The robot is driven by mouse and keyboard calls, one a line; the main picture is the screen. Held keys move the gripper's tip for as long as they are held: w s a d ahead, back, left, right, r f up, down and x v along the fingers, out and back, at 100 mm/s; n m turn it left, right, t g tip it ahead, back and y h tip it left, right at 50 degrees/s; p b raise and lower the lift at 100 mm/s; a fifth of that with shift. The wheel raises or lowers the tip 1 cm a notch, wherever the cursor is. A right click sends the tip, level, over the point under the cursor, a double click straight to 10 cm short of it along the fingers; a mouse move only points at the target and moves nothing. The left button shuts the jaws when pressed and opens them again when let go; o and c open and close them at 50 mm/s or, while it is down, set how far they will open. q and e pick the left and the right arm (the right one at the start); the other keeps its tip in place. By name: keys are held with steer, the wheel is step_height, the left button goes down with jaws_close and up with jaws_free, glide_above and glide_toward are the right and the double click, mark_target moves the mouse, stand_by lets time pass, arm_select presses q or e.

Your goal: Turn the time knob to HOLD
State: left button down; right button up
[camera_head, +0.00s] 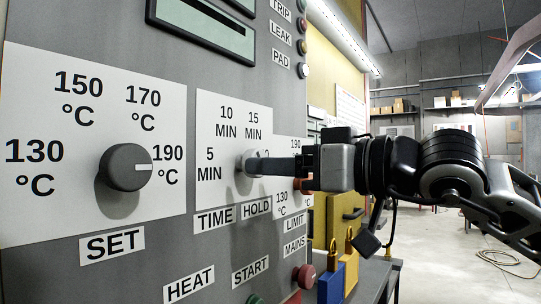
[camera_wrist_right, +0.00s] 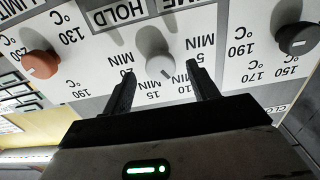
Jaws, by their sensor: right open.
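The time knob (camera_wrist_right: 155,48) is a pale grey round knob on a white dial plate in the right wrist view, which shows the panel upside down. Its dark mark points toward the 10 and 15 MIN labels. In the head view the time knob (camera_head: 243,162) is partly hidden by my right gripper (camera_head: 268,165). The HOLD label (camera_head: 257,208) is below the dial, and also shows in the wrist view (camera_wrist_right: 118,12). My right gripper (camera_wrist_right: 160,78) is open, its fingers on either side of the knob's front. I cannot tell whether they touch it. My left gripper is out of view.
The dark set knob (camera_head: 125,168) is left of the time dial. An orange-red limit knob (camera_wrist_right: 40,64) is on the other side. Below are red mains (camera_head: 305,275) and green start (camera_head: 255,299) buttons, and padlocks (camera_head: 331,285). Indicator lamps line the upper panel.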

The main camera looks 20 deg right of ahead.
steer(key=shift+x, duration=0.95)
steer(key=c, duration=1)
